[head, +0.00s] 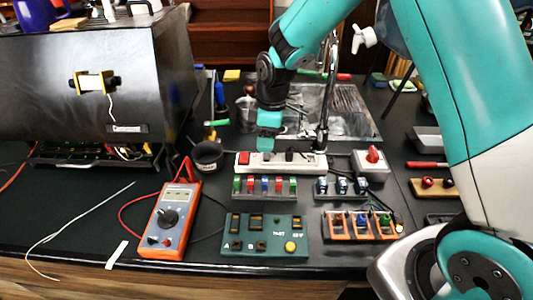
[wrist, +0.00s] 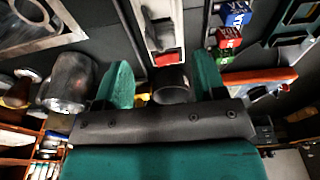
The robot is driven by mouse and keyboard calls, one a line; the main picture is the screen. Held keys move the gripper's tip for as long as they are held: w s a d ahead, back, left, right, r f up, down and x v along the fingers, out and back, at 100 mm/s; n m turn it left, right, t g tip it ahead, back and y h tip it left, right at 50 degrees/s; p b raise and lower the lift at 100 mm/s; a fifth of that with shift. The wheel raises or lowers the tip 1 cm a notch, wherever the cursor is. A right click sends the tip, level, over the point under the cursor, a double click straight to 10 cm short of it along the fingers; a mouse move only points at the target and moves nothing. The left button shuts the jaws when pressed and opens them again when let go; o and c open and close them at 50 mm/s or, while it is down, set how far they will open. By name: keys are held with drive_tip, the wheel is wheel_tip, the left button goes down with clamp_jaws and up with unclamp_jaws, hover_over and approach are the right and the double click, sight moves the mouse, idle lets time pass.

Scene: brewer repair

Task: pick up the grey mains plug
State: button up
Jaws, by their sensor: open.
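A white power strip (head: 310,163) with a red switch at its left end lies on the dark bench, and it also shows in the wrist view (wrist: 152,14). A dark grey plug-like shape (wrist: 165,34) sits on the strip beyond the red switch; I take it for the grey mains plug. In the head view two dark shapes show on the strip, and I cannot tell which is the plug. My gripper (head: 268,145) points down just above or behind the strip's left part. In the wrist view my gripper (wrist: 163,76) is open, with no object held.
A black cup (head: 208,155) stands left of the strip, and a metal pot (head: 246,108) behind it. A rack of coloured parts (head: 265,187) and a green board (head: 263,236) lie in front. An orange multimeter (head: 170,218) lies front left. A tap (head: 328,110) rises close right.

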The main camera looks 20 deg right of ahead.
sight(266, 155)
wheel_tip(266, 155, down, 5)
drive_tip(key=shift+s+r+p, duration=0.1)
drive_tip(key=shift+s+p, duration=0.05)
drive_tip(key=shift+p, duration=0.65)
drive_tip(key=c, duration=1)
drive_tip(key=shift+r, duration=0.1)
